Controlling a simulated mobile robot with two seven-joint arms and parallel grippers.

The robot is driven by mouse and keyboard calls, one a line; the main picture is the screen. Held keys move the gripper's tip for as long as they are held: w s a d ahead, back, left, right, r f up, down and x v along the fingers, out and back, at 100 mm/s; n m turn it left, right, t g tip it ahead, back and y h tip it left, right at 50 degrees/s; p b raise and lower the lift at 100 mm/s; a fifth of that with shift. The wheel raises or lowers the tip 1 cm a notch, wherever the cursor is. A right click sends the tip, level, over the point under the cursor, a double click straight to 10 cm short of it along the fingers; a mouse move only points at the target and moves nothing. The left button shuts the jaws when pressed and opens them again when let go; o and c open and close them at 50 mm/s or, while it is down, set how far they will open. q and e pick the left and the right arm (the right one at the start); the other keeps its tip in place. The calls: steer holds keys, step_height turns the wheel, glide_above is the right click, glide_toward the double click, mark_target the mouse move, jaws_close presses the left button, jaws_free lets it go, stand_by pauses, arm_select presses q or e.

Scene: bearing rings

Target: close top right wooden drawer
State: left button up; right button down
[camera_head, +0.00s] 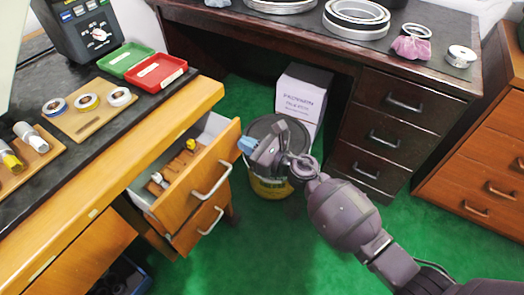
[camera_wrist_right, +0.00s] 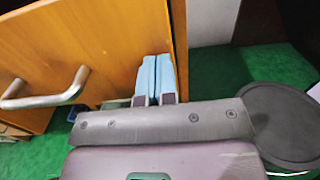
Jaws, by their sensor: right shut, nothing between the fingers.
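The top right wooden drawer (camera_head: 197,170) stands pulled out of the wooden bench at the left, with a silver bar handle (camera_head: 213,181) on its front. Its inside shows a wooden insert and a small yellow item. My right gripper (camera_head: 245,144) is shut with nothing between its blue fingertips. It is at the far right end of the drawer front, close to the edge; I cannot tell if it touches. In the right wrist view the blue fingertips (camera_wrist_right: 155,78) overlap the right end of the drawer front (camera_wrist_right: 100,35), with the handle (camera_wrist_right: 45,93) to the left. My left gripper is not in view.
A second wooden drawer (camera_head: 200,228) with its own handle is below. A dark round-lidded bin (camera_head: 268,188) stands behind my right gripper, with a white box (camera_head: 303,95) beyond. A dark desk (camera_head: 402,107) and wooden drawers (camera_head: 480,170) stand at the right. Green floor (camera_head: 310,240) lies clear in front.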

mark_target(214, 127)
steer(key=b+x, duration=0.1)
steer(key=x, duration=0.4)
steer(key=b+x, duration=0.1)
steer(key=x, duration=0.3)
steer(key=shift+w+a+f, duration=0.2)
steer(key=shift+a, duration=0.15)
steer(key=shift+w+a+r, duration=0.15)
steer(key=shift+w+a, duration=0.1)
steer(key=shift+a, duration=0.1)
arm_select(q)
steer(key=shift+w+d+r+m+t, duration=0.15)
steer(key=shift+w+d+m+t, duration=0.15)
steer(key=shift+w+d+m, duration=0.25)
arm_select(e)
steer(key=shift+w+r, duration=0.1)
steer(key=shift+r, duration=0.15)
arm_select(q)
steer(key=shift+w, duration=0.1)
arm_select(e)
steer(key=shift+r, duration=0.15)
